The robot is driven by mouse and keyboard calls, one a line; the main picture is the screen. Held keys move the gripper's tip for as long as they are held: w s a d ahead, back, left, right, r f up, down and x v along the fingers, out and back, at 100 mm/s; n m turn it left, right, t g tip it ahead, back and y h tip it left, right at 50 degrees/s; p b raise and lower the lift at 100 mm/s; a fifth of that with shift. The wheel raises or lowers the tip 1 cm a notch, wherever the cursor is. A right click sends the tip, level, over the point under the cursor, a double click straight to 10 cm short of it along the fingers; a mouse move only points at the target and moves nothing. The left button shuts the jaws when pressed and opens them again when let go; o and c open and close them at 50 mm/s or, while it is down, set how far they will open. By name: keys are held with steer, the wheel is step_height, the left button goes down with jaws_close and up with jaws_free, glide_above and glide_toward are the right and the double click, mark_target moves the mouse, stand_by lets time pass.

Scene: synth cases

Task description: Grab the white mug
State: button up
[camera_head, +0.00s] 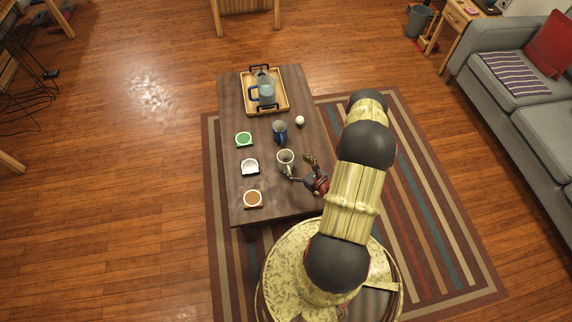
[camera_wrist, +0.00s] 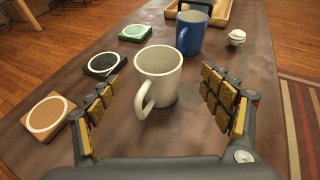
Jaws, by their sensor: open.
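The white mug (camera_head: 285,157) stands upright on the dark wooden table (camera_head: 286,208), near its middle. In the wrist view the white mug (camera_wrist: 158,75) is straight ahead, with its handle turned toward me and slightly left. My gripper (camera_head: 299,168) is open and empty, just to the near right of the mug in the head view. In the wrist view the fingers of my gripper (camera_wrist: 165,100) spread to either side of the mug's near part, with gaps on both sides. I see no contact.
A blue mug (camera_wrist: 191,33) stands behind the white one, with a small white ball-like object (camera_wrist: 237,37) to its right. Green (camera_wrist: 134,33), black (camera_wrist: 104,64) and brown (camera_wrist: 47,114) coasters lie left. A wooden tray (camera_head: 283,88) holding a pitcher (camera_head: 264,90) is at the far end.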

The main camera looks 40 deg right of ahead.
mark_target(281, 154)
steer(key=b+x, duration=0.2)
steer(key=x, duration=0.5)
steer(key=shift+a+f, duration=0.15)
steer(key=shift+c, duration=0.6)
steer(key=c, duration=1.4)
steer(key=shift+o, duration=0.2)
